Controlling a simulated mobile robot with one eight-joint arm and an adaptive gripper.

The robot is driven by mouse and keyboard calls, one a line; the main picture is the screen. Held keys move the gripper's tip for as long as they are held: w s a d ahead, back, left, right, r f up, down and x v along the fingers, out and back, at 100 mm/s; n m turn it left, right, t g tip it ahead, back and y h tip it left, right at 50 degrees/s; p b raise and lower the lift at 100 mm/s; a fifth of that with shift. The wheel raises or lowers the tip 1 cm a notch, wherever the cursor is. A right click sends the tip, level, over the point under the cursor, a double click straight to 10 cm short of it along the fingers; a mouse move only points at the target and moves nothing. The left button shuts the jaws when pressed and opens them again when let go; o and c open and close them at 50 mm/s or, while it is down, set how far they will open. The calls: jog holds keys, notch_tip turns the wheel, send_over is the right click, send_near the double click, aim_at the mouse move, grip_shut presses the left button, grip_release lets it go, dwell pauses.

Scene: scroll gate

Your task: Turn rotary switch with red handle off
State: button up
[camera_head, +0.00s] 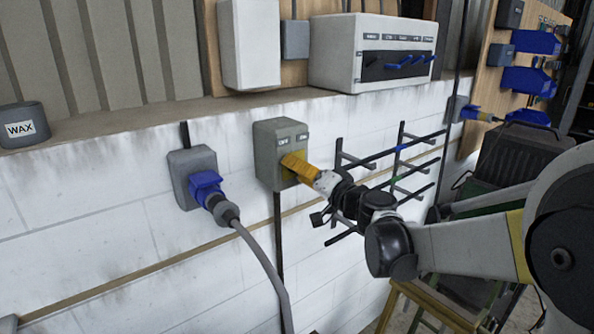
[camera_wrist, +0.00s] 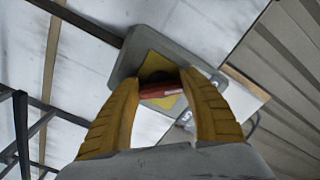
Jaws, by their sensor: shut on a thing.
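The rotary switch is a grey box (camera_head: 277,130) on the white block wall, with small labels near its top. In the wrist view the grey switch box (camera_wrist: 133,52) has a yellow plate (camera_wrist: 150,66) and a red handle (camera_wrist: 160,89). My gripper (camera_head: 293,163) has yellow fingers that reach to the front of the box. In the wrist view my gripper (camera_wrist: 163,92) has one finger on each side of the red handle and is shut on it. The fingers hide the handle in the head view, and its exact angle is hard to tell.
Left of the switch a blue plug with a grey cable (camera_head: 206,190) sits in a grey socket. Dark rack bars (camera_head: 400,165) stick out on the right. A white breaker box (camera_head: 370,50) and a wax tin (camera_head: 22,126) are on the ledge above.

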dwell(0.3)
jog(key=o, duration=1.2)
jog(key=v, duration=1.2)
